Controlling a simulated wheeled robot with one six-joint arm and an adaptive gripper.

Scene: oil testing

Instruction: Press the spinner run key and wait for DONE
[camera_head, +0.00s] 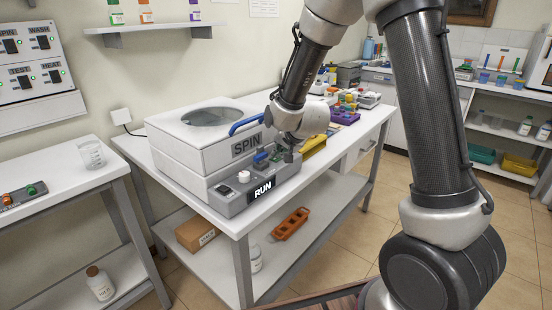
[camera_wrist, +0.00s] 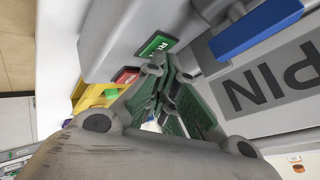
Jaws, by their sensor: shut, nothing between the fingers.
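The spinner (camera_head: 205,140) is a white box on the white bench, with a blue handle (camera_head: 247,123), a SPIN label and its lid down. Its grey front panel (camera_head: 232,204) carries a white knob (camera_head: 244,176) and a dark display (camera_head: 263,189) that reads RUN. My gripper (camera_head: 288,157) is shut and empty, pointing down at the right part of this panel. In the wrist view, my fingertips (camera_wrist: 157,62) are close to a green labelled key (camera_wrist: 155,44) and a red one (camera_wrist: 127,76). I cannot tell whether they touch, and the green label is only partly readable.
A yellow rack (camera_head: 314,144) and a purple rack (camera_head: 345,117) stand on the bench right of the spinner. A side table (camera_head: 50,205) with a beaker (camera_head: 90,154) is at left. An orange rack (camera_head: 290,224) lies on the shelf below. Floor at right is partly free.

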